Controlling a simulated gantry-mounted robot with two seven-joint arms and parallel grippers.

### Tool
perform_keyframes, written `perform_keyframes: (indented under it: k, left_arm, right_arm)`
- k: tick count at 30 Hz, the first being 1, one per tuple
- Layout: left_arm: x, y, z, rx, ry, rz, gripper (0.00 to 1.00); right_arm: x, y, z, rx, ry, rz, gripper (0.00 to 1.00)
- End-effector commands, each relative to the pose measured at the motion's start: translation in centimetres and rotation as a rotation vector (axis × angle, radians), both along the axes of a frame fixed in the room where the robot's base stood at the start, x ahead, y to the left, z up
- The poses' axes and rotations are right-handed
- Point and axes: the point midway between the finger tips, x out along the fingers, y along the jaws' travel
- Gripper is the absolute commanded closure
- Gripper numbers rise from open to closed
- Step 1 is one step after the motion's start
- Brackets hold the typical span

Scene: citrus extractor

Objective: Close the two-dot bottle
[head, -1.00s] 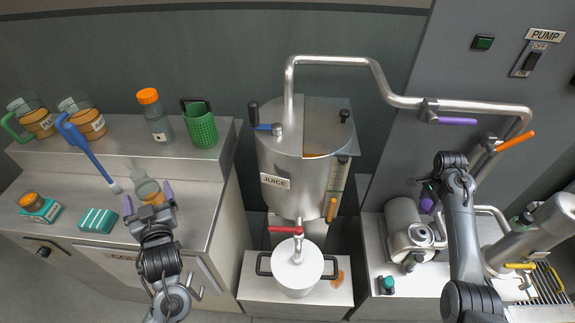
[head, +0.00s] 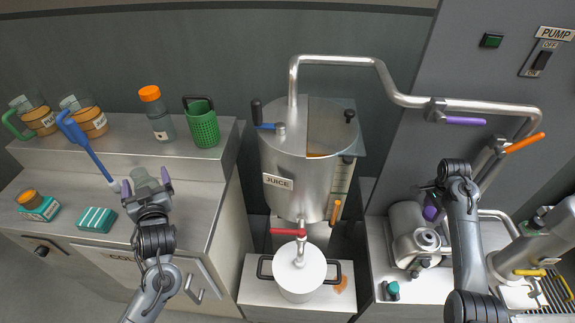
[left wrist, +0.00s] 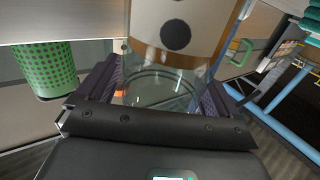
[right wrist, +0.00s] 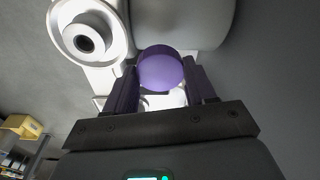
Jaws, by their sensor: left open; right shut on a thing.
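The bottle (left wrist: 180,25), with clear glass and a tan label, shows close up in the left wrist view. One large black dot is clear, and a small dark mark shows at the top edge. In the head view its glass top (head: 143,178) rises behind my left gripper (head: 148,187), which hides the label. My left gripper is open, with its fingers (left wrist: 155,85) on either side of the glass. My right gripper (right wrist: 160,85) is shut on a round purple piece (right wrist: 161,68). It also shows in the head view (head: 432,209). I cannot tell whether the piece is attached to anything.
An orange-capped bottle (head: 158,120) and a green perforated cup (head: 203,125) stand on the back ledge. A blue-handled tool (head: 90,150) leans near the bottle. The juice tank (head: 300,180) and white pot (head: 299,272) lie between my arms. A metal machine (head: 410,235) stands near my right gripper.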

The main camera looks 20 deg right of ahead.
Motion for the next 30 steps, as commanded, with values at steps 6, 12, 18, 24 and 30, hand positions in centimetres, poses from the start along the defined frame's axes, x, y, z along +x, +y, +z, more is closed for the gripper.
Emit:
perform_keyframes:
  k: [6, 12, 18, 24, 30]
  left_arm:
    - [-0.03, -0.04, 0.00, 0.000, 0.000, -0.001, 0.06]
    - [-0.04, -0.04, -0.01, 0.000, 0.000, -0.001, 0.29]
    - [-0.04, -0.04, -0.02, 0.000, 0.000, -0.001, 0.60]
    - [-0.04, -0.04, 0.06, 0.000, -0.001, -0.001, 0.76]
    - [-0.04, -0.05, 0.28, -0.001, -0.001, -0.001, 0.76]
  right_arm:
    - [0.00, -0.01, 0.04, 0.000, 0.000, 0.000, 0.73]
    - [0.00, -0.01, 0.04, 0.000, 0.000, 0.000, 0.73]
    - [0.00, -0.01, 0.04, 0.000, 0.000, 0.000, 0.73]
    - [0.00, -0.01, 0.04, 0.000, 0.000, 0.000, 0.73]
    - [0.00, 0.00, 0.14, 0.000, 0.000, 0.000, 0.73]
